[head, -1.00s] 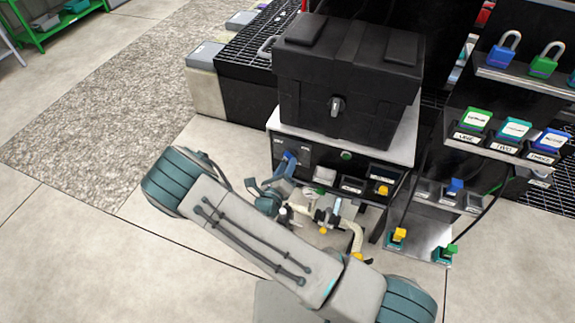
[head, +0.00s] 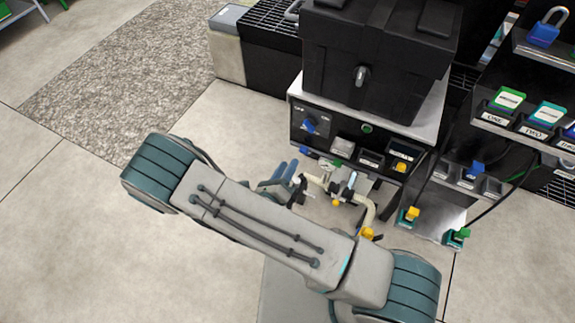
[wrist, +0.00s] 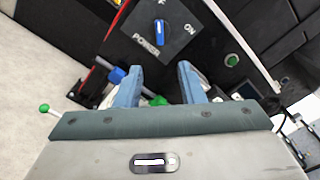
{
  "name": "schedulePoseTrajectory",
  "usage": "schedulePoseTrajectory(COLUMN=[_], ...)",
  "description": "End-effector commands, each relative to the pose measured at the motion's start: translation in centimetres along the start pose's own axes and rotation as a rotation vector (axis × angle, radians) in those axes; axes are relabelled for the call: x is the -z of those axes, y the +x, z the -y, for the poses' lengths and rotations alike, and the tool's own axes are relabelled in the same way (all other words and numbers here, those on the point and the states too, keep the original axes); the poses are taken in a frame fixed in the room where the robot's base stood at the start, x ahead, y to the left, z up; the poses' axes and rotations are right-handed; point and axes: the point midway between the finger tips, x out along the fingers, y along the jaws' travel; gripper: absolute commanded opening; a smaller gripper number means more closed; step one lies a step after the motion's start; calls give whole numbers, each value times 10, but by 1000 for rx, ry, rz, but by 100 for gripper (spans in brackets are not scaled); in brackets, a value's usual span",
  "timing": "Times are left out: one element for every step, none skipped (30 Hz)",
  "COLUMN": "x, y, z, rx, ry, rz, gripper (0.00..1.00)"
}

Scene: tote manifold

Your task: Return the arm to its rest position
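My arm stretches across the lower part of the head view. My gripper (head: 284,174) shows just past the arm, in front of the panel, with its blue fingers partly hidden by my arm. In the wrist view the two blue fingers of my gripper (wrist: 158,88) stand apart with nothing between them. Beyond the fingertips is the black panel with a blue power knob (wrist: 159,33). The same knob shows in the head view (head: 310,124). The fingers appear clear of the knob.
A black tote (head: 380,65) stands on the panel cabinet. Cream pipes with yellow handles (head: 367,233) lie low beside my arm. A rack with padlocks and labelled blocks (head: 520,110) stands at right. The floor at left (head: 60,215) is open.

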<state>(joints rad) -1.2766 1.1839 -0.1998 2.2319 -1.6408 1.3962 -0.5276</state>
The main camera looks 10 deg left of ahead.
Motion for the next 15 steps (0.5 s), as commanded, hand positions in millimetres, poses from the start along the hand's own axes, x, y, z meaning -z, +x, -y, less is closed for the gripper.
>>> schedulePoseTrajectory(x=[0, 0, 0, 0, 0, 0, 0, 0, 0, -1, -1, -2, -3, -4, -5], y=[0, 0, 0, 0, 0, 0, 0, 0, 1, 1, 2, 5, 8, 10, 15], z=[0, 0, 0, 0, 0, 0, 0, 0, 1, 2, 4, 9, 15, 21, 32], rx=[0, 0, 0, 0, 0, 0, 0, 0, 2, 5, 11, 25, 41, 58, 90], ry=[0, 0, 0, 0, 0, 0, 0, 0, 2, 7, 15, 32, 51, 75, 114], rz=[0, 0, 0, 0, 0, 0, 0, 0, -2, -7, -15, -32, -52, -76, -115], gripper=[35, 35, 35, 35, 35, 35, 35, 35, 35, 35, 35, 35, 35, 35, 35])
